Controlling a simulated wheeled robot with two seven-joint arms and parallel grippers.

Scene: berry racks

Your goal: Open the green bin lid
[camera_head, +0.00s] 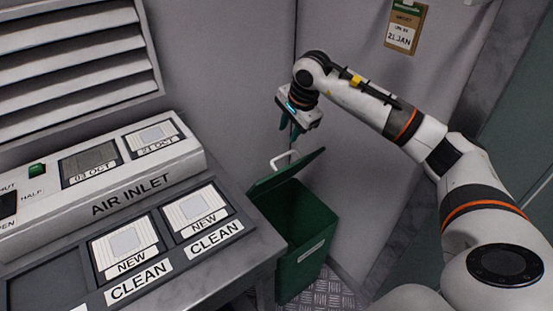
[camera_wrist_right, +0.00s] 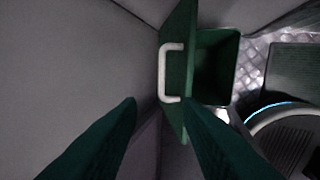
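The green bin (camera_head: 306,262) stands on the floor to the right of the counter, and its dark inside shows. Its green lid (camera_head: 286,174) is tilted up, partly open, with a white handle (camera_head: 284,159) on it. In the right wrist view, the lid (camera_wrist_right: 178,40) stands beside the bin opening (camera_wrist_right: 215,65), with the handle (camera_wrist_right: 164,72) ahead of the fingers. My right gripper (camera_head: 290,150) hangs just above the lid and handle. Its fingers (camera_wrist_right: 158,104) are apart with nothing between them. My left gripper is out of view.
The air inlet counter (camera_head: 130,205) with several filter panels lies left of the bin. Walls (camera_head: 228,75) stand close behind. A clipboard (camera_head: 404,27) hangs on the back wall. Metal tread floor (camera_head: 327,297) shows right of the bin.

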